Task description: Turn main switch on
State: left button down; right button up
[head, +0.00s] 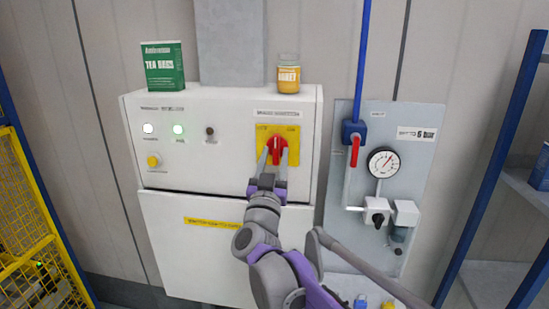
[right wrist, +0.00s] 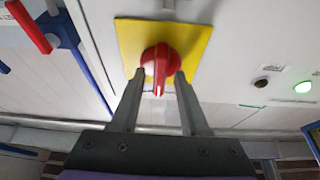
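The main switch is a red rotary knob (head: 277,145) on a yellow square plate (head: 291,133), on the front of a white control cabinet (head: 222,112). Its red handle points up and down in the head view. The knob also shows in the right wrist view (right wrist: 160,62), with its handle end toward my gripper. My right gripper (head: 273,161) is at the knob, one finger on each side of it. The right wrist view shows its fingers (right wrist: 160,74) apart, with gaps beside the narrow handle end. Contact is not clear. My left gripper is not in view.
A green tea box (head: 163,66) and a honey jar (head: 288,75) stand on the cabinet. White and green lamps (head: 178,129) are lit. A grey panel (head: 350,250) with a red-handled valve (head: 355,150) and gauge (head: 382,162) is close on the right. A yellow mesh fence (head: 30,230) stands left.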

jog(key=shift+s+a+f, duration=0.15)
jog(key=shift+s+f, duration=0.15)
jog(key=shift+s, duration=0.1)
jog(key=b+v, duration=0.2)
jog(key=v, duration=0.7)
jog(key=shift+s, duration=0.45)
